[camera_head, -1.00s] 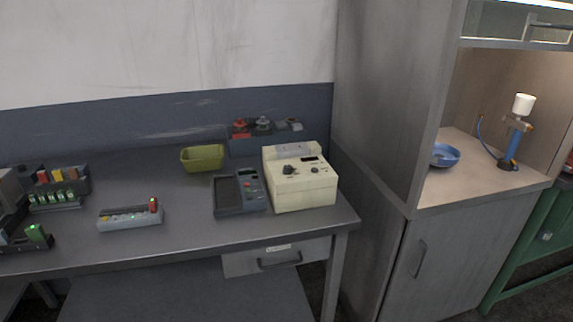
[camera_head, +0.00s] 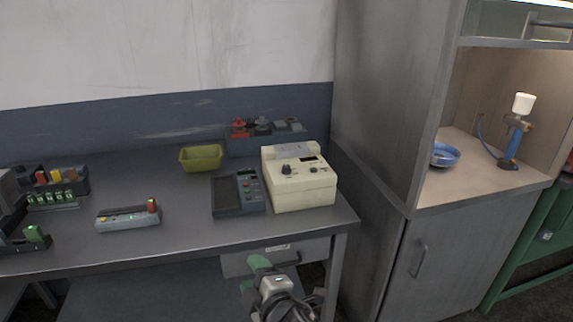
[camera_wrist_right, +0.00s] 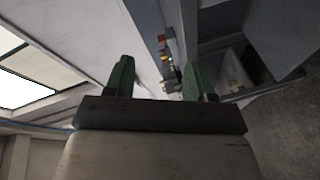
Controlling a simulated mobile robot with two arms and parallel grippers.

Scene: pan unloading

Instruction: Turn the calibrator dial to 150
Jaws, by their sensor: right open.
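The calibrator (camera_head: 303,190) is a cream box with a sloped top near the right end of the grey workbench. A dark dial (camera_head: 286,169) sits on the left of its top panel, with a small dark display to its right. The dial's setting is too small to read. My right gripper (camera_head: 258,262) has green fingers and is low in front of the bench drawer, below the calibrator and apart from it. In the right wrist view its two green fingers (camera_wrist_right: 160,80) are spread with nothing between them. My left gripper is not in view.
A grey strip with a red button (camera_head: 128,217) lies further left. The bench's drawer (camera_head: 240,264) is below. A grey cabinet (camera_head: 385,110) rises at the right.

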